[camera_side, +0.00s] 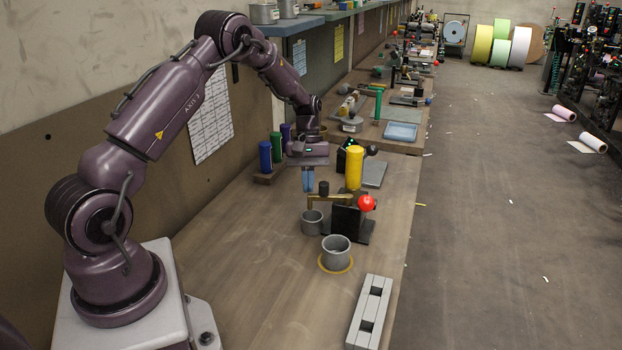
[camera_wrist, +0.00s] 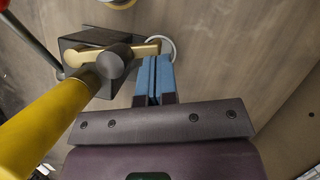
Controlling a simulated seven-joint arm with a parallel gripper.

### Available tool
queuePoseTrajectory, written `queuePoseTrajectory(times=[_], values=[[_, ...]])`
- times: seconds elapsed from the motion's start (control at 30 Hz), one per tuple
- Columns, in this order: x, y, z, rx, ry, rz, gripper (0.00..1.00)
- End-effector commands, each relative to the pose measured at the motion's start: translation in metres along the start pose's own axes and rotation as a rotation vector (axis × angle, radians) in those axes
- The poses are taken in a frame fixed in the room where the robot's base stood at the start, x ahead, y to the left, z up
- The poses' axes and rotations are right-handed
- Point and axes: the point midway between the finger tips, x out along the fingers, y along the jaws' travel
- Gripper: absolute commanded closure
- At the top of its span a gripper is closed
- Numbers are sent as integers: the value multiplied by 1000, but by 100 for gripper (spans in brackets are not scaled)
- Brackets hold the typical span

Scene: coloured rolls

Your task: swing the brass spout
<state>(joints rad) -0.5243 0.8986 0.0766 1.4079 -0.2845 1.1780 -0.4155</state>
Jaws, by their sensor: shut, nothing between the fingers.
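The brass spout (camera_side: 332,197) sticks out from a dark block (camera_side: 347,219) with a yellow cylinder (camera_side: 354,168) on it. A dark round knob (camera_side: 324,188) stands up from the spout. The spout's outer end is over a small grey cup (camera_side: 312,223). My gripper (camera_side: 308,188) is shut and empty, its blue fingers pointing down beside the spout's outer end. In the wrist view the blue fingertips (camera_wrist: 154,62) are close by the spout (camera_wrist: 143,49), with the knob (camera_wrist: 111,63) to their left. I cannot tell whether they touch the spout.
A red ball (camera_side: 367,203) on a lever stands right of the block. A second grey cup (camera_side: 336,251) stands in a yellow ring on the bench. A grey slotted block (camera_side: 369,312) lies at the front. Blue and green cylinders (camera_side: 265,157) stand behind, left. The bench's left front is clear.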

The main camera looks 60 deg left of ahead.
Motion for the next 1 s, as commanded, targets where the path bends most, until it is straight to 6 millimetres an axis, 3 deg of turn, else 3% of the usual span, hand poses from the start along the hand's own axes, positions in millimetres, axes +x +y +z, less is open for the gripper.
queuePoseTrajectory(times=[0.53,1.0], values=[[18,-4,44,-455,-1,179,100],[32,13,78,-857,0,340,100]])
